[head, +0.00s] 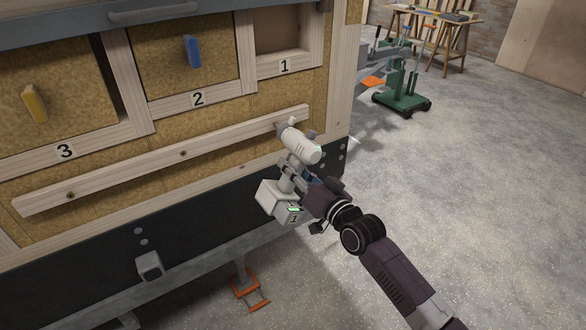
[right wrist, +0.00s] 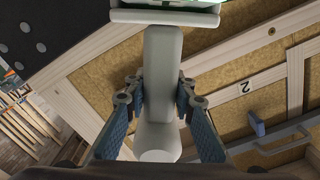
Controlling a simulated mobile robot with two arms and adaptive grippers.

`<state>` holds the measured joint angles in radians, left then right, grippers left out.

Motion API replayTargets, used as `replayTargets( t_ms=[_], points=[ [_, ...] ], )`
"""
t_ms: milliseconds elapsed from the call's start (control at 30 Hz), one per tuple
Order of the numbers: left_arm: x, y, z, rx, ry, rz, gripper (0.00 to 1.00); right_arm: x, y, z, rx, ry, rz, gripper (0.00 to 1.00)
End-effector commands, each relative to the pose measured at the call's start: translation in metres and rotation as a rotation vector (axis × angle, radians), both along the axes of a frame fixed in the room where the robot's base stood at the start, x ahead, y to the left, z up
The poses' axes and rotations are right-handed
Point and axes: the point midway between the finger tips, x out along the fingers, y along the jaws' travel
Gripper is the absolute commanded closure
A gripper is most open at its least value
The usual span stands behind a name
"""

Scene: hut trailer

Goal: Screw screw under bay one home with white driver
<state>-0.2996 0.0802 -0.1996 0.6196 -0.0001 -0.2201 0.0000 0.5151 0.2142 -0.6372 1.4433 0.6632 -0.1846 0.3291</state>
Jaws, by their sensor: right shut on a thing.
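The white driver (head: 302,147) is in my right gripper (head: 297,178), whose fingers close on both sides of its handle. In the right wrist view the handle (right wrist: 160,75) stands between the two blue finger pads of the gripper (right wrist: 160,98). The driver's nose points at the right end of the wooden rail (head: 125,172), below bay one (head: 284,66). The screw under bay one is hidden behind the driver's nose; I cannot tell whether the bit touches it. My left gripper is not in view.
The rail also carries a middle screw (head: 183,153) and a left screw (head: 70,195). Bays two (head: 198,98) and three (head: 65,151) have panels with a blue handle (head: 192,51) and a yellow handle (head: 35,104). Open concrete floor (head: 480,190) lies at the right.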

Motion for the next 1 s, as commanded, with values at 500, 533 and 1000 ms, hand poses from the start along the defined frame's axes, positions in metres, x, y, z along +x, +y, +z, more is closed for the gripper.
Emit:
replayTargets(
  t_ms=[500, 533, 1000],
  points=[
    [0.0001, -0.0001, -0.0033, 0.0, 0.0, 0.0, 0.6, 0.0051, 0.0031, 0.005, 0.007, -0.007, -0.001, 1.0],
    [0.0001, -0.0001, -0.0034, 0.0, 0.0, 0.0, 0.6, 0.0054, 0.0032, 0.0051, 0.007, -0.007, -0.001, 1.0],
    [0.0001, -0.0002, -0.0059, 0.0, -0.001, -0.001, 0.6, 0.0092, 0.0053, 0.0057, 0.006, -0.009, -0.002, 1.0]
  ],
)
